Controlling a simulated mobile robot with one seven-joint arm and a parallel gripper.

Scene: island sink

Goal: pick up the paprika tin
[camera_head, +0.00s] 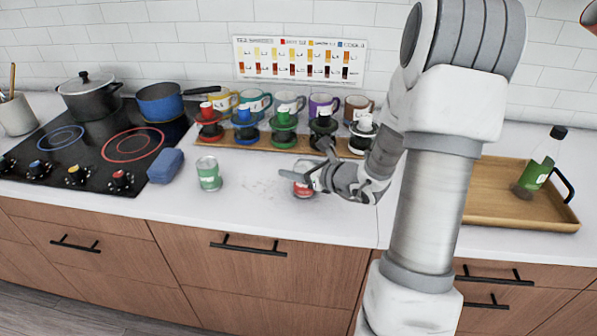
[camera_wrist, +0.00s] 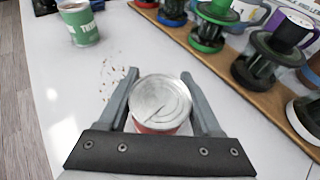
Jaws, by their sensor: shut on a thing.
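A red tin with a silver lid, likely the paprika tin (camera_head: 303,191), is on or just above the white counter in the head view; I cannot tell if its base touches. In the wrist view the tin (camera_wrist: 161,104) stands upright between the two fingers of my gripper (camera_wrist: 158,76), its lid facing the camera. My gripper (camera_head: 301,175) is shut on it from the sides, hiding part of its label. A green tin (camera_head: 209,174) stands apart to the left; it also shows at the top left of the wrist view (camera_wrist: 79,24).
A blue sponge (camera_head: 166,165) and a stove (camera_head: 95,145) are at left. A wooden tray (camera_head: 500,205) with a bottle is at right. Brown crumbs (camera_wrist: 117,78) lie near the tin.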

